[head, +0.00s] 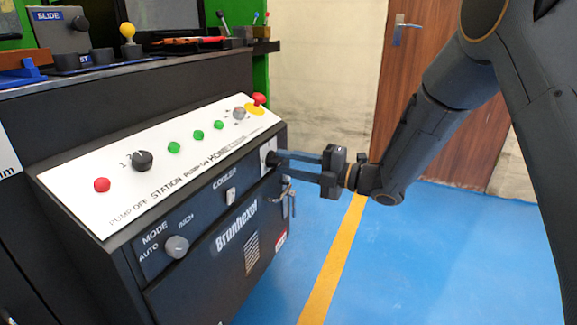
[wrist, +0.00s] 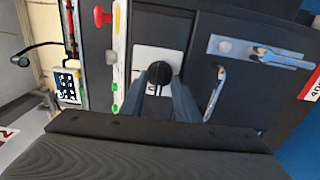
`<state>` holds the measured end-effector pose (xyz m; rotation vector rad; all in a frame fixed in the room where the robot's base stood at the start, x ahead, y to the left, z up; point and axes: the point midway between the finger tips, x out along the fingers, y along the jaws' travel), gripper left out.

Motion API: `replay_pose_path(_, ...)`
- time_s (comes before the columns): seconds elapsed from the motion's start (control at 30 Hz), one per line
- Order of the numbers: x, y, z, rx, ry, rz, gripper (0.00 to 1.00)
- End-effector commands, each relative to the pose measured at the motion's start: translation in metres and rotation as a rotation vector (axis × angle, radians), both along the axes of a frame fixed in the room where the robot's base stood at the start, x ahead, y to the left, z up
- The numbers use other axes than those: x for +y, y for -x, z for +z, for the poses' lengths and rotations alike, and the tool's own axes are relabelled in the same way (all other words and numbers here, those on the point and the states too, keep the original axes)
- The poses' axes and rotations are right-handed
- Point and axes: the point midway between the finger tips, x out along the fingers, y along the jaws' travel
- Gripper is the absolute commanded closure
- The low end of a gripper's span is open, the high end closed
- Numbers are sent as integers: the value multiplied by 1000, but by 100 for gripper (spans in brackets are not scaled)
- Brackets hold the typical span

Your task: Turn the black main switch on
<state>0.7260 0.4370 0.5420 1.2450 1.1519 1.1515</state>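The black main switch (wrist: 160,72) is a dark round knob on a white plate (wrist: 158,56) in the wrist view. In the head view the plate (head: 267,154) sits on the right end of the dark control cabinet, and the knob cannot be made out there. My gripper (head: 279,162) reaches the plate from the right, with its two blue-grey fingers apart. In the wrist view the fingers (wrist: 165,92) point straight at the switch, one on each side of it. Whether they touch or grip it cannot be seen.
A metal latch handle (head: 290,197) hangs just below the fingers; a hasp (wrist: 262,52) is beside it. The white top panel carries a red mushroom button (head: 259,99), green buttons and a black selector knob (head: 142,160). Blue floor (head: 420,270) lies open to the right.

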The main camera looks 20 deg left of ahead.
Motion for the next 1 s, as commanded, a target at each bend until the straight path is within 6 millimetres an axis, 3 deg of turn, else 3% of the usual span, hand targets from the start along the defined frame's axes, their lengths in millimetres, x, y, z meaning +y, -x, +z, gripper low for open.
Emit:
replay_pose_path(0.2,0,0,0,0,0,0,73)
replay_pose_path(0.37,0,0,0,0,0,0,100)
replay_pose_path(0.73,0,0,1,32,-2,-1,100)
replay_pose_path(1.0,-1,1,3,186,-13,-1,100)
